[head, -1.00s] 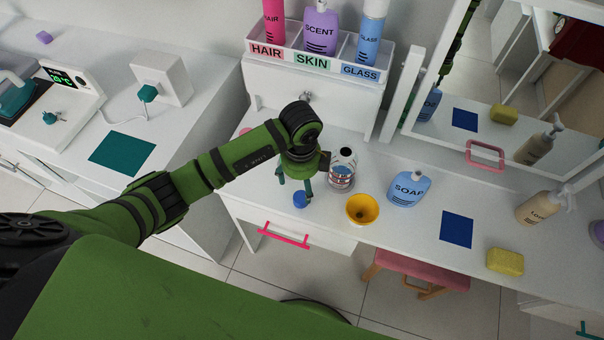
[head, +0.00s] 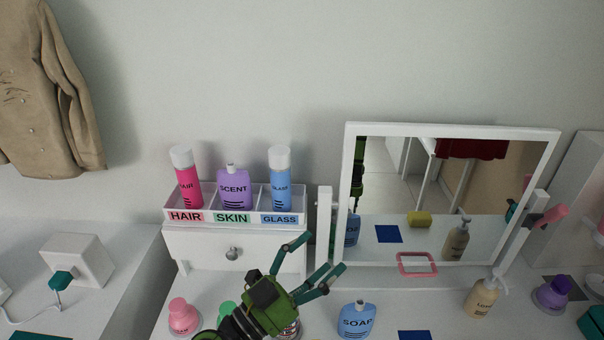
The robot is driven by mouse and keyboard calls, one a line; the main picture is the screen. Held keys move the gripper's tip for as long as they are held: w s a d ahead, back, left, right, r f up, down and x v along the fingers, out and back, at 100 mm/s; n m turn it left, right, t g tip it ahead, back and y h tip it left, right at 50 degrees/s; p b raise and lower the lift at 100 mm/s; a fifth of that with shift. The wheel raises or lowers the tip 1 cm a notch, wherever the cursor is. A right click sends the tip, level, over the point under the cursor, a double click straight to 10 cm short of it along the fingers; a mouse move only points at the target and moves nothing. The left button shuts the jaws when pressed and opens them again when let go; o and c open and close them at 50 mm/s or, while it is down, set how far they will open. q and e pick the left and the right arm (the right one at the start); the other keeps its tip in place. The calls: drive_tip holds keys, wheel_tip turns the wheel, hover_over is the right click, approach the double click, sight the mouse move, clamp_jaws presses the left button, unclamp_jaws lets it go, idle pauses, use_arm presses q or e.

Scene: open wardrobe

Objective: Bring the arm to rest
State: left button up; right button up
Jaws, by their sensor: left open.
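My left gripper (head: 322,254) is raised over the dressing table in the lower middle of the head view. Its two teal fingers are spread wide, point up and to the right, and hold nothing. The green gripper body and black wrist come in from the bottom edge; the rest of the arm is out of frame. The gripper covers part of the tabletop and most of a can (head: 291,331) behind it. My right gripper is not in view.
A labelled organizer (head: 249,219) with several bottles stands on the drawer unit (head: 202,246). A framed mirror (head: 453,130) stands to the right.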

use_arm(q)
drive_tip(key=w+a+f+n+t+y, duration=0.2)
drive_tip(key=a+n+t+y, duration=0.1)
drive_tip(key=a+n+y, duration=0.45)
drive_tip(key=w+a+f+n+t+y, duration=0.1)
drive_tip(key=a+n+t+y, duration=0.2)
drive_tip(key=a+n+y, duration=0.5)
drive_tip(key=s+a+f+n+g+y, duration=0.25)
drive_tip(key=s+a+f+g, duration=0.2)
drive_tip(key=a+f, duration=0.35)
drive_tip(key=s+d+f+m+g+h, duration=0.1)
drive_tip(key=s+f+g, duration=0.55)
drive_tip(key=s, duration=0.35)
drive_tip(key=s+f+m+g+h, duration=0.1)
drive_tip(key=s+f+g, duration=0.4)
drive_tip(key=s+f, duration=0.3)
wheel_tip(320, 180, down, 23)
drive_tip(key=s+g+b, duration=0.1)
drive_tip(key=s+b, duration=0.1)
drive_tip(key=s+a+f+g+b, duration=0.1)
drive_tip(key=s+a+f+b, duration=0.1)
drive_tip(key=s+f, duration=1.4)
drive_tip(key=shift+s+a+f+m, duration=0.2)
drive_tip(key=shift+a+f+m, duration=0.1)
drive_tip(key=shift+f, duration=0.15)
